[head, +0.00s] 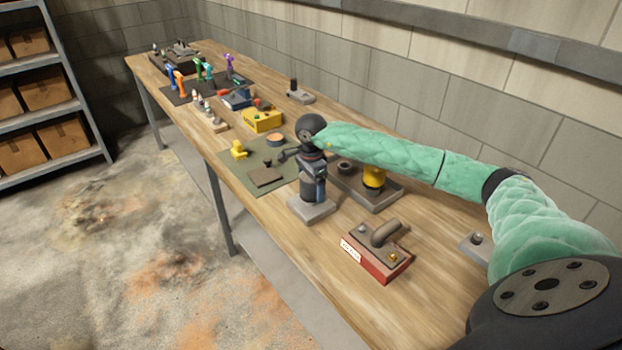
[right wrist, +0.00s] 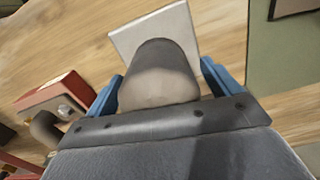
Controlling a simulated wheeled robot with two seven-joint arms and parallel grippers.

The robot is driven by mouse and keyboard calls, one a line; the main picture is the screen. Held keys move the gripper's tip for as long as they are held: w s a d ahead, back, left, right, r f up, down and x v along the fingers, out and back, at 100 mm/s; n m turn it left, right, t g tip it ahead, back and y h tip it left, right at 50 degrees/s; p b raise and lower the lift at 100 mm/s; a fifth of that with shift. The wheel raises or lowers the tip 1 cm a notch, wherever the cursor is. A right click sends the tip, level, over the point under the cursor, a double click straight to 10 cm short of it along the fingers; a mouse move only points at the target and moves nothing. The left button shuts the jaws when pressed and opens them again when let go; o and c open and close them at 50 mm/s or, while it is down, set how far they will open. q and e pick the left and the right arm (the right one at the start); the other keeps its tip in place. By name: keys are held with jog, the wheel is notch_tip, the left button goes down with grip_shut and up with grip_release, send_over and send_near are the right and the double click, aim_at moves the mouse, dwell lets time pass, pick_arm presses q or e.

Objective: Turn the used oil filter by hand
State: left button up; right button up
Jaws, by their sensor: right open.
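A dark grey cylinder (head: 309,197), which looks like the used oil filter, stands upright on a light grey square base (head: 313,211) on the bench. My right gripper (head: 314,190) points down over it from above. In the right wrist view the filter (right wrist: 160,80) lies between the two blue fingers of the right gripper (right wrist: 163,72), with a gap showing beside it. The jaws are open around it; whether either finger touches it I cannot tell. The filter's upper part is partly hidden by the gripper in the head view. My left gripper is not in view.
A red box with a grey handle (head: 378,262) stands close in front, right of the base. A dark tray (head: 385,193) with a yellow can (head: 374,176) sits behind. A green mat (head: 240,170) lies to the left.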

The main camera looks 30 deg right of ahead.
jog(key=shift+c, duration=0.4)
jog(key=c, duration=1.2)
jog(key=shift+f+n+b, duration=0.15)
jog(key=shift+n+b, duration=0.25)
jog(key=shift+b, duration=0.25)
jog(key=shift+n+b, duration=0.9)
jog(key=shift+b, duration=0.1)
jog(key=shift+r+n, duration=0.2)
jog(key=shift+n, duration=0.2)
